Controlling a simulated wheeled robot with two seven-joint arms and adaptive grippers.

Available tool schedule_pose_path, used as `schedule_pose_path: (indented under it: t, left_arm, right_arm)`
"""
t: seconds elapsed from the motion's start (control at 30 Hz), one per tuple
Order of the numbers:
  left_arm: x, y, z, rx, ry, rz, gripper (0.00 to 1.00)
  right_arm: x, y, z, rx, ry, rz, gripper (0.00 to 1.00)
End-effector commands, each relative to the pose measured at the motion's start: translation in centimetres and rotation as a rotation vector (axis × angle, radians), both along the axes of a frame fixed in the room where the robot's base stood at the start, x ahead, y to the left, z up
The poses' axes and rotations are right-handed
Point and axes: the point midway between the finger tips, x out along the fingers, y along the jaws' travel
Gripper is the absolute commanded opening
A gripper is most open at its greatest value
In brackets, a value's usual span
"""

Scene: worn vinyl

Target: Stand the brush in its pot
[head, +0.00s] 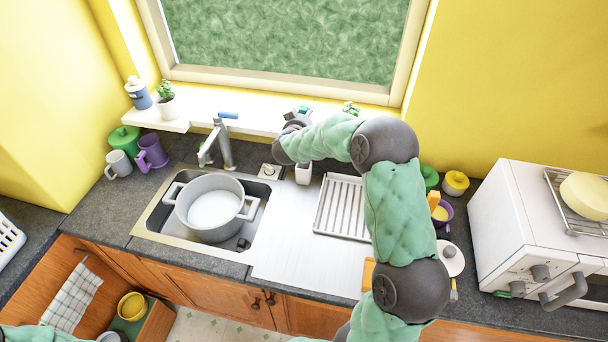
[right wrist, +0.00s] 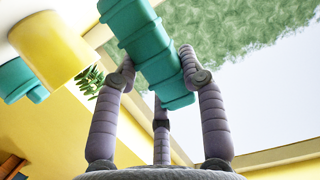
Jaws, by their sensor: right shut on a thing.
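My right gripper (head: 293,122) is raised in front of the window sill, behind the sink. In the right wrist view its fingers (right wrist: 158,65) are closed around a teal ribbed piece, which I take to be the brush (right wrist: 150,45). It slants across the view, and its upper end is cut off by the frame. In the head view the gripper and arm hide most of it. A small white pot (head: 303,174) stands on the counter between the sink and the drying rack, below the gripper and partly hidden by my right forearm. My left gripper is not in view.
A grey saucepan (head: 213,206) sits in the sink, with the tap (head: 221,145) behind it. The drying rack (head: 340,208) lies right of the white pot. Mugs (head: 152,152) stand at left. A white oven (head: 530,235) stands at right. The steel drainboard (head: 300,255) is clear in front.

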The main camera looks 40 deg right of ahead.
Motion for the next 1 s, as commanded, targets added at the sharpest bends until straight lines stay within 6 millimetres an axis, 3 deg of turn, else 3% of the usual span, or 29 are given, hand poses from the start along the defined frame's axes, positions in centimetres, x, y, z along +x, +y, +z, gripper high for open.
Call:
schedule_pose_path:
  t: [0.3, 0.53, 0.77, 1.0]
  left_arm:
    - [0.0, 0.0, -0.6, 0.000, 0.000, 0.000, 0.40]
    - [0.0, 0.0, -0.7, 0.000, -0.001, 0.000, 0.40]
    - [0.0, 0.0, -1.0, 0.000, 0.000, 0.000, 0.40]
    - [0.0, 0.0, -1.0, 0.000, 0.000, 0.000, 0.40]
  right_arm:
    - [0.0, 0.0, -5.2, 0.000, 0.003, 0.001, 0.00]
    - [0.0, 0.0, -6.7, 0.000, 0.002, -0.001, 0.00]
    - [0.0, 0.0, -9.6, 0.000, 0.003, 0.001, 0.00]
    - [0.0, 0.0, -9.7, -0.001, 0.001, 0.000, 0.00]
